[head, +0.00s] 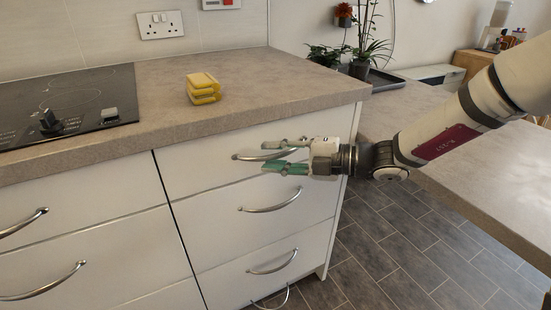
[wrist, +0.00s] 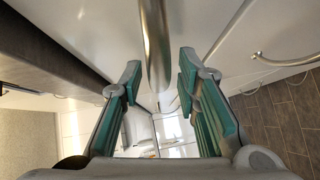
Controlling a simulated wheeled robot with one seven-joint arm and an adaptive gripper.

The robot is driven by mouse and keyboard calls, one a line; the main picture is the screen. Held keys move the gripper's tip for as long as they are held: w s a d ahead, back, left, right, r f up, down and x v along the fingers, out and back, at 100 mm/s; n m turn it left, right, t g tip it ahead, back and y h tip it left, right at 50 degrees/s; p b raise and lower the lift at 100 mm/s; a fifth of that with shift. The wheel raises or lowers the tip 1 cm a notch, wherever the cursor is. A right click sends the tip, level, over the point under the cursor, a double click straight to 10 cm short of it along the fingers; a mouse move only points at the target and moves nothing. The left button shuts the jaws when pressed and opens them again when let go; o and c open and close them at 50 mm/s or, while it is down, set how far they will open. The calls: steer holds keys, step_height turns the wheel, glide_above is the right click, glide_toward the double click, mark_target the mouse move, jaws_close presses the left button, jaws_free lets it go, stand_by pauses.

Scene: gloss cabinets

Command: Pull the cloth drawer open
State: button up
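My gripper (head: 270,156) is open at the top drawer of the right cabinet. Its two green-padded fingers are apart, one above and one below that drawer's curved metal handle (head: 243,157). In the wrist view the handle (wrist: 155,40) runs between the fingers of the gripper (wrist: 160,72), with gaps on both sides. The top drawer front (head: 190,178) is white and looks closed. No label shows which drawer is the cloth drawer. A folded yellow cloth stack (head: 203,88) lies on the worktop above this drawer.
Lower drawers with handles (head: 270,200) sit below, all closed. The worktop (head: 160,128) overhangs just above my gripper. A hob (head: 70,105) is at left. Another counter (head: 480,170) stands at right under my arm. Tiled floor (head: 380,250) lies between.

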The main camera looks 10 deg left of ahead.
jaws_close()
steer(key=shift+s+d+p, duration=0.1)
steer(key=shift+p, duration=0.2)
